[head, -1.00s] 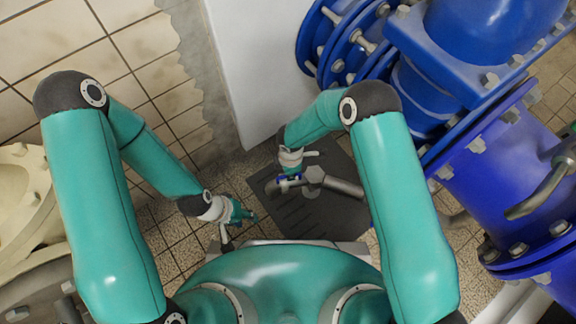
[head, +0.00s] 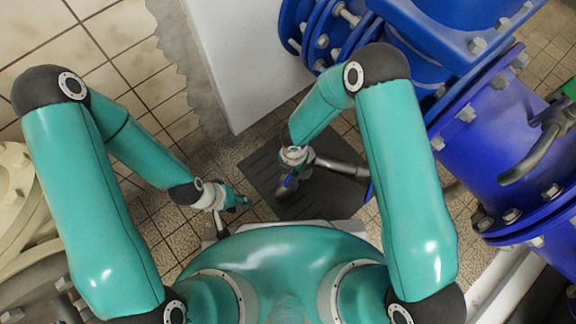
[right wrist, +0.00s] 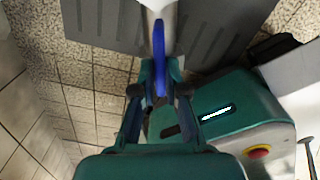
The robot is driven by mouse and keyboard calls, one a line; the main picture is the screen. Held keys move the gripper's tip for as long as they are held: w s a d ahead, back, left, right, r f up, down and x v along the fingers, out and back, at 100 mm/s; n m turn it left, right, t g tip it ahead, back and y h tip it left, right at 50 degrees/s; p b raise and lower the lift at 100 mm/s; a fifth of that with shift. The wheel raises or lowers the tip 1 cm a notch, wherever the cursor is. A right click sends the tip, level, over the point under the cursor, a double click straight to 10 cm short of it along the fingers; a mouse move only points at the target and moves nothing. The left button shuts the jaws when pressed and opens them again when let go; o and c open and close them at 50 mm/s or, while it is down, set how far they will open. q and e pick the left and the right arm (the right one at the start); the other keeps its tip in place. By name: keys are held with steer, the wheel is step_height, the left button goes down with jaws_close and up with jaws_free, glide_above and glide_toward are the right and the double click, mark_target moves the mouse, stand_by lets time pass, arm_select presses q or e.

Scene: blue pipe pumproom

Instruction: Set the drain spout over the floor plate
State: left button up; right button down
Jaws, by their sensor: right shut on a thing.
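The floor plate (head: 262,172) is a dark grey slotted plate on the tiled floor in the head view. It also shows at the top of the right wrist view (right wrist: 215,35). The drain spout (head: 340,166) is a grey metal pipe whose end reaches over the plate from the right. My right gripper (head: 287,184) is over the plate at the spout's end, shut on a blue part of it. In the right wrist view this blue part (right wrist: 159,60) stands between the fingers. My arm hides some of the spout. My left gripper (head: 243,202) hangs left of the plate; its fingers are too small to judge.
Large blue flanged pipes (head: 495,140) fill the right side. A white panel (head: 235,60) and a tiled wall (head: 35,40) stand at the back and left. A cream flanged body (head: 15,190) is at the left edge. Tiled floor shows around the plate.

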steer(key=shift+s+d, duration=0.2)
steer(key=shift+s, duration=0.05)
steer(key=c, duration=1.2)
jaws_free()
steer(key=shift+w, duration=0.1)
steer(key=shift+a+r, duration=0.1)
steer(key=shift+r, duration=0.2)
step_height(320, 180, up, 11)
steer(key=shift+r, duration=0.15)
steer(key=shift+r, duration=0.1)
